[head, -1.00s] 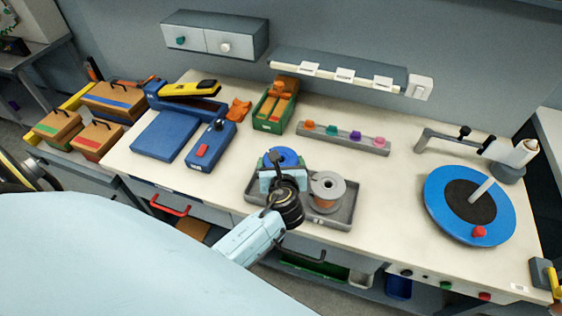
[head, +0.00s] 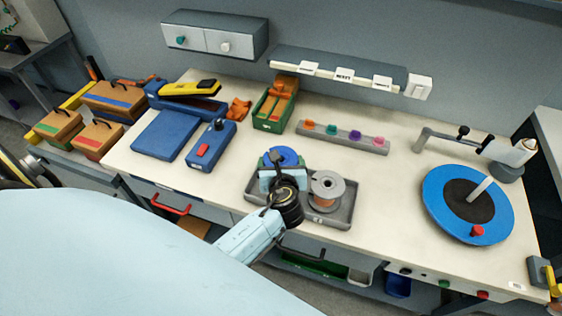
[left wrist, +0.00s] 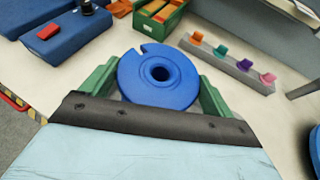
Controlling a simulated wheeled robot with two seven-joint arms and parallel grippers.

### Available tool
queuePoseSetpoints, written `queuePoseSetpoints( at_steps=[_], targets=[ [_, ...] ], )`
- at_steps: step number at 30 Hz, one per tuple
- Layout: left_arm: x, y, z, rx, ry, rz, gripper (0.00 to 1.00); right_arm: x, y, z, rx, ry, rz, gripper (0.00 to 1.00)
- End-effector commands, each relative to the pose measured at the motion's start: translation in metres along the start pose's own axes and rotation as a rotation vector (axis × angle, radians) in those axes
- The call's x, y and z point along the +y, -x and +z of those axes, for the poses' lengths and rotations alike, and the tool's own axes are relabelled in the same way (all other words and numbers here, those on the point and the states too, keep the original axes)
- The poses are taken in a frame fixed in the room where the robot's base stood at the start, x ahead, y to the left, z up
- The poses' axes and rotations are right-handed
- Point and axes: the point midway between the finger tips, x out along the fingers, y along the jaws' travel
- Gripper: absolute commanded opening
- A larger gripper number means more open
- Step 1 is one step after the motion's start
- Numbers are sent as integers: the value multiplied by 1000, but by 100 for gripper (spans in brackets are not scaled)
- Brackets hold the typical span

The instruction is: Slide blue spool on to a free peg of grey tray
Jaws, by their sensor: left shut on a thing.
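The blue spool (head: 287,156) is held in my left gripper (head: 282,163), over the left part of the grey tray (head: 346,215). In the left wrist view the blue spool (left wrist: 160,92) lies between the two green fingers of my left gripper (left wrist: 160,85), its centre hole facing the camera. A grey spool with copper-coloured winding (head: 327,190) stands on the right part of the tray. My gripper and wrist hide the tray's left part and any peg there. I cannot tell whether the blue spool touches the tray or a peg. My right gripper is not in view.
A grey strip with coloured pieces (head: 346,138) and a green bin (head: 270,112) lie behind the tray. A blue device with a red button (head: 208,146) is to the left. A blue turntable (head: 440,200) stands at the right, with clear table between it and the tray.

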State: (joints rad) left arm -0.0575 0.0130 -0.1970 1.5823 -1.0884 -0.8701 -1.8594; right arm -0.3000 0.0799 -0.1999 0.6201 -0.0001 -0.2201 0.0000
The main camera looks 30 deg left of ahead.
Motion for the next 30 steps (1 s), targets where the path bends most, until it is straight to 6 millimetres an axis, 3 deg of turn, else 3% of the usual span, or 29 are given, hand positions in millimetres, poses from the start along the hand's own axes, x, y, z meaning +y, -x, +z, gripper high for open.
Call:
queuePoseSetpoints(
  at_steps=[30],
  targets=[
    [0,-11,-24,-5,0,-1,42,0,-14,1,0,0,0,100]
  ],
)
